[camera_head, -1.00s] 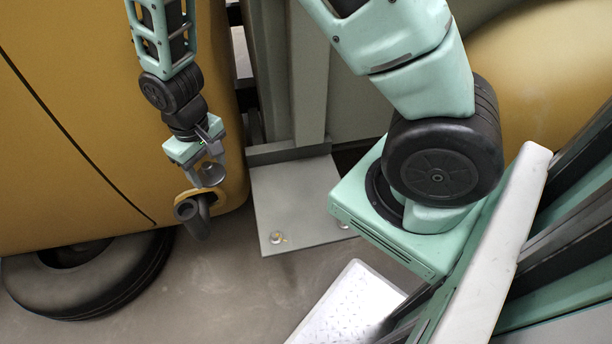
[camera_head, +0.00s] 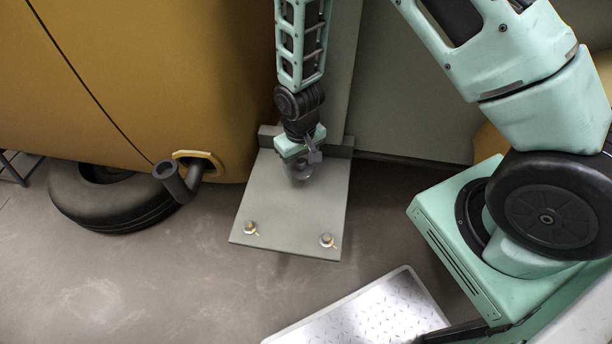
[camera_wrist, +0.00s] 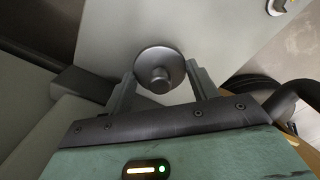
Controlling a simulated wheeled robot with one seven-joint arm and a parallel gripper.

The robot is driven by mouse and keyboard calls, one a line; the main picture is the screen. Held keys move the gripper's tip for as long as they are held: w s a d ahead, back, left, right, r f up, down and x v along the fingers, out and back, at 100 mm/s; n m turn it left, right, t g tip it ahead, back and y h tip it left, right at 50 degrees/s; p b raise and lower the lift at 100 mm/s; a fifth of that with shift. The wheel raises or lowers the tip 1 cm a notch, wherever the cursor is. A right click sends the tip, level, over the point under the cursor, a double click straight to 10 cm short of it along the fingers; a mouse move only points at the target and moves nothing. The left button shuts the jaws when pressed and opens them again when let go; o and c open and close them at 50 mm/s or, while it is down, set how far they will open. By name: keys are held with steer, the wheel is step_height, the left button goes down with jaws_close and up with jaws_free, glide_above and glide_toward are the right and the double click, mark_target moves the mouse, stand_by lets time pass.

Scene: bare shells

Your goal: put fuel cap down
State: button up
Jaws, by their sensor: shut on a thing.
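The fuel cap (camera_wrist: 160,67) is a round grey disc with a small knob. In the wrist view my gripper (camera_wrist: 160,78) is shut on it, one finger on either side of the disc. In the head view my gripper (camera_head: 301,172) is over the back part of a flat grey plate, and the cap is small and blurred at its tip. I cannot tell whether the cap touches the plate. The dark fuel filler pipe (camera_head: 174,181) sticks out of the yellow vehicle body, left of my gripper, with its end uncovered.
The grey plate (camera_head: 290,215) has two bolts, one at each front corner (camera_head: 326,241), and bare room in its middle. An upright post (camera_head: 343,80) rises behind it. A tyre (camera_head: 115,200) is at left. A bright tread-plate step (camera_head: 370,315) is at the front.

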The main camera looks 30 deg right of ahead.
mark_target(301, 170)
steer(key=shift+f+b, duration=0.35)
steer(key=shift+f, duration=2.4)
steer(key=shift+f, duration=0.15)
steer(key=o, duration=0.9)
steer(key=shift+o, duration=0.2)
